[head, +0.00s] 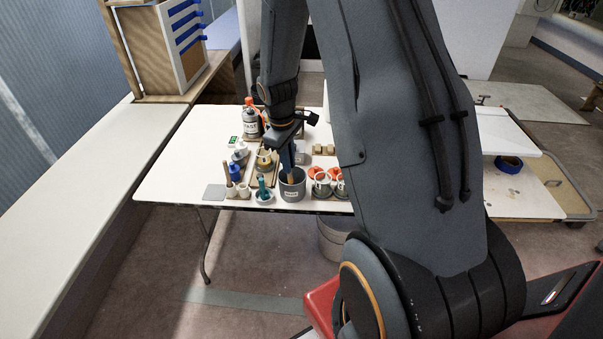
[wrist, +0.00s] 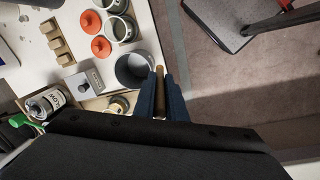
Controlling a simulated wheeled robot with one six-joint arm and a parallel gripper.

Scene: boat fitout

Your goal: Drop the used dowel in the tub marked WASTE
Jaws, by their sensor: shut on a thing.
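My gripper (wrist: 160,98) is shut on the dowel (wrist: 160,78), a short brown stick held between the blue fingers in the wrist view. In the head view my gripper (head: 287,160) points down over the table, with the dowel (head: 292,179) below it. The grey tub (head: 292,192) with a label on its front stands near the table's front edge. The lettering is too small to read surely. In the wrist view the tub (wrist: 128,72) is open-topped, and the dowel's tip is at its right rim. I cannot tell the dowel's height relative to the rim.
The white table (head: 170,170) is crowded around the tub. Orange-lidded cups (head: 322,188) stand to its right, a small dish with a teal item (head: 264,192) to its left. A grey canister (head: 251,122) stands behind. The table's left side is clear.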

